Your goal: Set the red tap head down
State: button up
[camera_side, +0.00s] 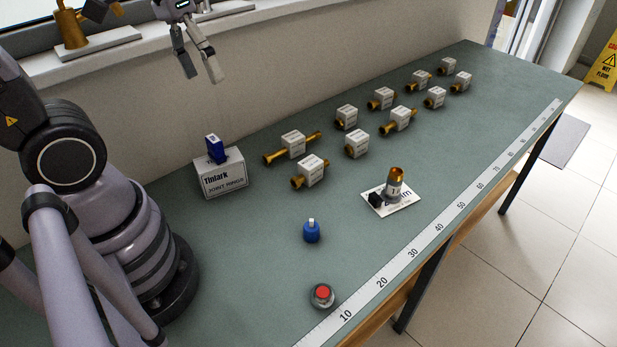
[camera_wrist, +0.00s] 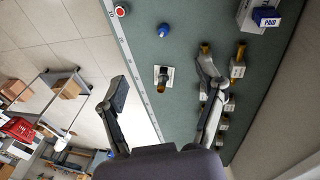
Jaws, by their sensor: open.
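The red tap head (camera_side: 322,295), a red disc in a grey round body, rests on the green bench near the front edge by the ruler strip. It also shows at the top of the wrist view (camera_wrist: 120,11). My gripper (camera_side: 196,76) is open and empty, raised high near the window sill, well away from the red tap head. In the wrist view its two fingers (camera_wrist: 165,80) are spread wide with nothing between them.
A blue tap head (camera_side: 312,232) stands behind the red one. A white card (camera_side: 407,207) holds a brass fitting and a black piece. A Tintark box (camera_side: 222,180) with a blue stamp and several labelled brass fittings (camera_side: 311,171) line the back. The bench's middle left is clear.

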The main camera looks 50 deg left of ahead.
jog(key=s+a+r+m+t+y, duration=0.1)
jog(key=s+a+r+t+y, duration=0.1)
jog(key=s+a+r+t, duration=0.1)
jog(key=shift+s+a+r+t, duration=0.3)
jog(key=shift+s+r+t, duration=0.3)
jog(key=shift+r, duration=0.15)
dwell(0.8)
